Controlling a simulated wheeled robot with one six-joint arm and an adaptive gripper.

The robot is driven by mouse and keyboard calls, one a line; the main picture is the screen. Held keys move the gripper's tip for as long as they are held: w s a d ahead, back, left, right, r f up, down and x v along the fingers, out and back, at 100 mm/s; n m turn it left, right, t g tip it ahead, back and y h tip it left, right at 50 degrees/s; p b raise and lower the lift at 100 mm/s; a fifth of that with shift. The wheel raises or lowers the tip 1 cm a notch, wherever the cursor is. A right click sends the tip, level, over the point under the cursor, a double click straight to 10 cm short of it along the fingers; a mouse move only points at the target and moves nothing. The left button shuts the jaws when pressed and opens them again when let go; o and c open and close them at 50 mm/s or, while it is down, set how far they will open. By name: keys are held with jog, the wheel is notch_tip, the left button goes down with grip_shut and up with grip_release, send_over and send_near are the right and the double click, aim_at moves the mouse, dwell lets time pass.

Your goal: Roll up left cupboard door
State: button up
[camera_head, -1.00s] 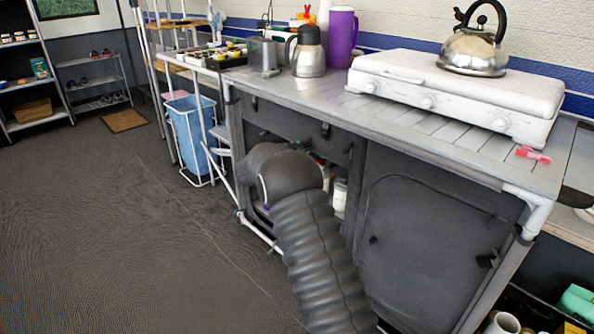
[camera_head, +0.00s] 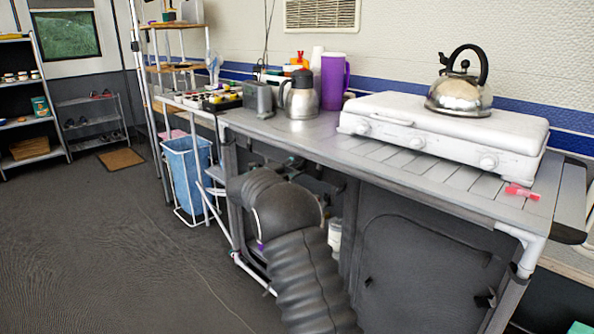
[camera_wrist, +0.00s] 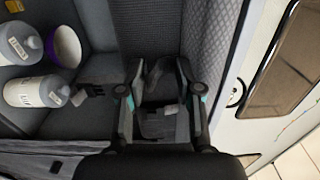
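The left cupboard of the grey camp kitchen stands partly open in the head view; a white container (camera_head: 335,236) shows inside. Dark door cloth (camera_head: 325,182) shows at the top of its opening, largely behind my arm. How far it is rolled cannot be told. My gripper is hidden behind my arm in the head view. In the wrist view my gripper (camera_wrist: 160,72) has its fingers apart, with grey cloth around and behind them. A small pale strap or tag shows between the fingers; contact with it cannot be told.
The right cupboard door (camera_head: 425,262) hangs closed. A white stove (camera_head: 440,130) with a kettle (camera_head: 460,92), a steel jug (camera_head: 300,98) and a purple pitcher (camera_head: 334,82) stand on the counter. Bottles (camera_wrist: 37,92) and a purple-rimmed bowl (camera_wrist: 65,47) are near my gripper.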

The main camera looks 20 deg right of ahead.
jog(key=shift+a+f, duration=0.1)
jog(key=shift+f, duration=0.1)
jog(key=shift+a, duration=0.15)
jog(key=v, duration=1.1)
jog(key=shift+s+a, duration=0.2)
jog(key=shift+a, duration=0.05)
